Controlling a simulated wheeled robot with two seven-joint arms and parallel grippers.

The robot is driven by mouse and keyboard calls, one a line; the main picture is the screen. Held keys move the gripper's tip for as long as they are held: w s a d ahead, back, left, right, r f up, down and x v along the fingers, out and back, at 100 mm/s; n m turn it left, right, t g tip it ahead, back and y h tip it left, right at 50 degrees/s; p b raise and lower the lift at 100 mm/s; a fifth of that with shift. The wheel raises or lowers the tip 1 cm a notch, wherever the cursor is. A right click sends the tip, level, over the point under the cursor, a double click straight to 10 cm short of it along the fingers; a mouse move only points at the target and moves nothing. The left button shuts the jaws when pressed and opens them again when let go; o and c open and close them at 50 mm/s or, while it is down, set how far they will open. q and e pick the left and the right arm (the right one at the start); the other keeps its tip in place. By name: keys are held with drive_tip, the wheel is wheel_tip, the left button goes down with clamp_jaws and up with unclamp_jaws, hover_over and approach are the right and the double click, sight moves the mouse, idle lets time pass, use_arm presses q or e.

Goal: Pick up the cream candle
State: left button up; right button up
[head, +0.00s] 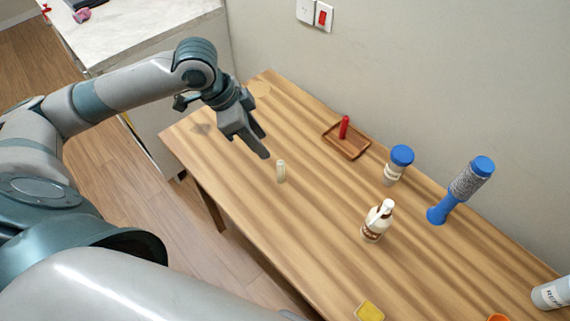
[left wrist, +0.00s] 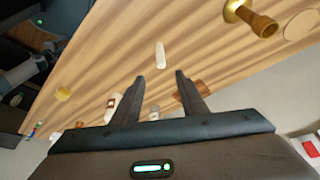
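The cream candle (head: 281,171) stands upright on the wooden table (head: 240,190), near its front left edge. It also shows in the left wrist view (left wrist: 160,55), ahead of and between the fingertips. My left gripper (head: 263,147) is above the table, just left of the candle and apart from it. In the left wrist view its two fingers (left wrist: 159,78) are spread with nothing between them. My right gripper is not in view.
A brown tray (head: 358,153) with a red candle (head: 344,127) lies behind. To the right stand a blue-lidded jar (head: 400,157), a pump bottle (head: 377,221) and a blue-capped grey item (head: 466,184). A gold holder (left wrist: 250,18) shows in the wrist view. The table around the candle is clear.

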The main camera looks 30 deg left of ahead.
sight(278, 163)
use_arm(q)
drive_tip(key=p+x, duration=0.2)
drive_tip(key=x, duration=1)
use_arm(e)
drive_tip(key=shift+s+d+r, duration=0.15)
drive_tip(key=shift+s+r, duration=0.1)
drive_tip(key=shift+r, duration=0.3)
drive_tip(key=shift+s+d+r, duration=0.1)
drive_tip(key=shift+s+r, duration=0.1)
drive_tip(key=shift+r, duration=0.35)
use_arm(q)
drive_tip(key=shift+f, duration=0.15)
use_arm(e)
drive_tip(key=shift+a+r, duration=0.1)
use_arm(q)
drive_tip(key=shift+f+p, duration=0.25)
drive_tip(key=shift+p, duration=0.15)
drive_tip(key=p+x, duration=0.1)
drive_tip(key=x, duration=0.2)
drive_tip(key=shift+w, duration=0.1)
drive_tip(key=shift+x, duration=0.75)
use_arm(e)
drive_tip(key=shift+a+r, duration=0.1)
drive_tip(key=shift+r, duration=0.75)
use_arm(q)
drive_tip(key=shift+c, duration=0.6)
